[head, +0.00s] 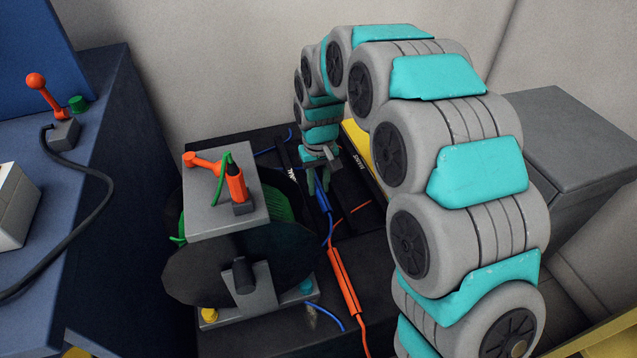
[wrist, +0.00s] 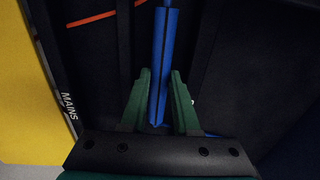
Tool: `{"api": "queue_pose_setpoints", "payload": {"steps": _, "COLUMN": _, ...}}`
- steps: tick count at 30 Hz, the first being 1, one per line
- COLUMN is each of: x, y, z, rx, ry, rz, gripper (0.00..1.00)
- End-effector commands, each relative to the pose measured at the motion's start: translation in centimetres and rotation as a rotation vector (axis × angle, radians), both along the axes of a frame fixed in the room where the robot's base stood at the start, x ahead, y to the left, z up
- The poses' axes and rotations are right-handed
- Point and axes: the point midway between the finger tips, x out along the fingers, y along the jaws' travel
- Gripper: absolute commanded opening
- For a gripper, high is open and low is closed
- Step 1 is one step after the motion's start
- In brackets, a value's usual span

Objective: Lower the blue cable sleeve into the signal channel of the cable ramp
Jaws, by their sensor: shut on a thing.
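The blue cable sleeve (wrist: 163,50) is a slim split tube between the two green fingers of my gripper (wrist: 160,76). It runs up the wrist picture, away from the palm. In the head view my gripper (head: 319,182) points down over the black cable ramp (head: 350,187), shut on the blue sleeve (head: 323,201), which is partly hidden by the fingers. The ramp has a strip marked MAINS (wrist: 68,104) and another strip whose visible letters end in NAL (head: 290,170). The sleeve lies between these two strips in the head view. I cannot tell its height over the channel floor.
A yellow ramp part (head: 362,146) stands along the right side. An orange sleeve (head: 343,280) on an orange cable lies in front. A cable reel (head: 240,262) with green cable stands close on the left. A blue cable (head: 330,233) trails from the blue sleeve.

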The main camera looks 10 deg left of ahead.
Motion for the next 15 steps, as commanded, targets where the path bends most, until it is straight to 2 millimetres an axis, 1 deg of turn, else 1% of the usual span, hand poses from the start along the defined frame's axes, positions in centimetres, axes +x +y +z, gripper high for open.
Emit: {"api": "queue_pose_setpoints", "payload": {"steps": 15, "x": 0.03, "y": 0.01, "z": -0.71, "rx": 0.0, "ry": -0.001, "rz": 0.0, "gripper": 0.0}}
